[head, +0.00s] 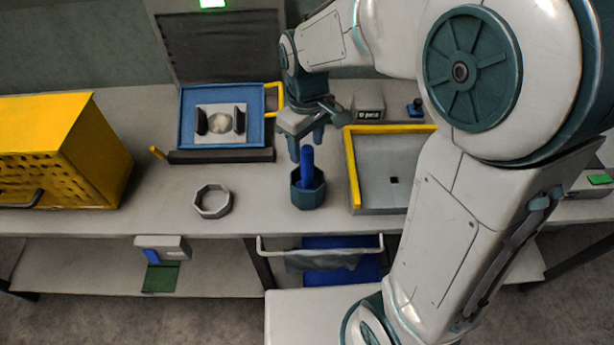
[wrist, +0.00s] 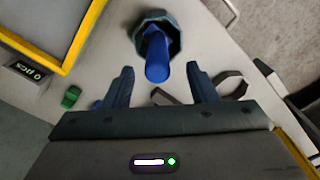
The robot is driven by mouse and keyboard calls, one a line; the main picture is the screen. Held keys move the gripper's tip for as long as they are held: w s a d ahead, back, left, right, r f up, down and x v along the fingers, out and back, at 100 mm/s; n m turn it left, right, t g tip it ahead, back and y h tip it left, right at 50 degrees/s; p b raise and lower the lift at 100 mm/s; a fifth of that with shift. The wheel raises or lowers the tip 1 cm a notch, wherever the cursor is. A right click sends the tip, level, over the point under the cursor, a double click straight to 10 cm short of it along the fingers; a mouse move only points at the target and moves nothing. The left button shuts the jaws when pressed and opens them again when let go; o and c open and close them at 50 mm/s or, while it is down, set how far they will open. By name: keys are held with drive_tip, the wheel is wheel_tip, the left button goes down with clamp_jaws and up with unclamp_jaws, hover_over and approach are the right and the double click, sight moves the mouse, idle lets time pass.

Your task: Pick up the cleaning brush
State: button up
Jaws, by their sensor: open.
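The cleaning brush (head: 307,163) shows as a blue handle standing upright in a dark teal octagonal holder (head: 308,195) on the bench; its lower part is hidden inside the holder. In the wrist view the blue handle (wrist: 157,58) points toward the camera from the holder (wrist: 148,22). My gripper (head: 306,146) is above the holder, fingers pointing down. In the wrist view the two fingers of my gripper (wrist: 160,80) are apart, with the handle's end just beyond the gap between them. Nothing is held.
A grey octagonal ring (head: 212,201) lies left of the holder. A yellow-edged grey tray (head: 384,190) stands close on the right. A blue tray fixture (head: 193,103) is behind left, with a yellow perforated box (head: 88,140) farther left. A rail (head: 320,250) runs below the bench's front edge.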

sight(307, 158)
drive_tip(key=shift+w+f+p, duration=0.2)
drive_tip(key=shift+f+p, duration=0.4)
drive_tip(key=shift+f, duration=2.1)
drive_tip(key=shift+c, duration=0.3)
drive_tip(key=c, duration=1)
